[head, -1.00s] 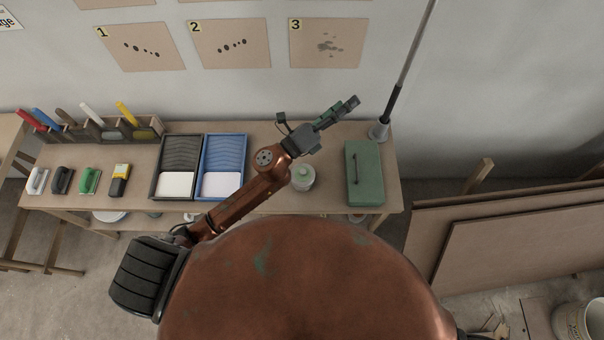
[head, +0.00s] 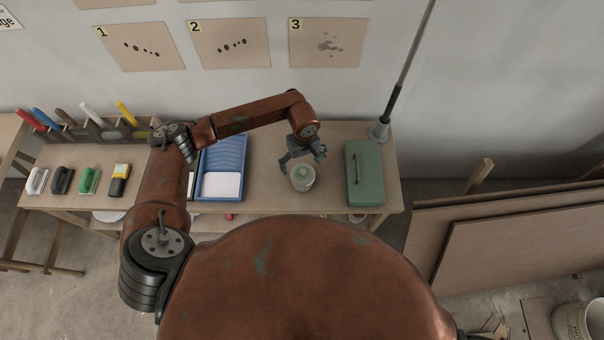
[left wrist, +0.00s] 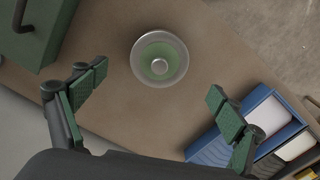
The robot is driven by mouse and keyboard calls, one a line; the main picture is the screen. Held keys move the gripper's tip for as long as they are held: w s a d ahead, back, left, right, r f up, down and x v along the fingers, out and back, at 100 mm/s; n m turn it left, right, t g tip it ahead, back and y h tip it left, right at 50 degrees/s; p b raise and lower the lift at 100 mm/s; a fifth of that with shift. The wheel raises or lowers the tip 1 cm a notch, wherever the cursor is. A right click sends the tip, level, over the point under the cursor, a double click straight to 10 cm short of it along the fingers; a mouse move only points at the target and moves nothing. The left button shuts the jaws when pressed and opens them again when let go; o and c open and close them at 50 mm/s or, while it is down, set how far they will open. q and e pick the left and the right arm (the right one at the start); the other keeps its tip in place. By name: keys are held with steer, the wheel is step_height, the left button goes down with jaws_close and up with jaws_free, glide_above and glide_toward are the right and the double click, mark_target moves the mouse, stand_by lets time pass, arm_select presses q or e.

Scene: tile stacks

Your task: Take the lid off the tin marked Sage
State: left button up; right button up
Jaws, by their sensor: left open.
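One round tin (head: 302,178) with a pale metal rim, a green top and a small knob stands upright on the bench. It also shows in the left wrist view (left wrist: 159,76), seen from above with its lid on. No lettering on it can be read. My left gripper (head: 304,156) is open and empty, just behind and above the tin in the head view. In the left wrist view its fingers (left wrist: 155,92) are spread wide, with the tin beyond them and apart from both. My right gripper is in neither view.
A green box (head: 364,188) with a handle stands right of the tin. A blue tray (head: 207,191) lies to its left. Sanding blocks, a yellow device (head: 120,178) and a tool rack (head: 100,130) are farther left. A pole rises from a base (head: 379,131) at the back right.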

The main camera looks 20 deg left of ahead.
mark_target(302, 172)
arm_select(q)
step_height(302, 172, down, 6)
steer(key=shift+f+p, duration=0.1)
steer(key=shift+p, duration=0.35)
steer(key=shift+c, duration=0.2)
steer(key=c, duration=1.1)
steer(key=shift+s, duration=0.15)
steer(key=c, duration=0.4)
steer(key=shift+f, duration=0.1)
steer(key=shift+c, duration=0.2)
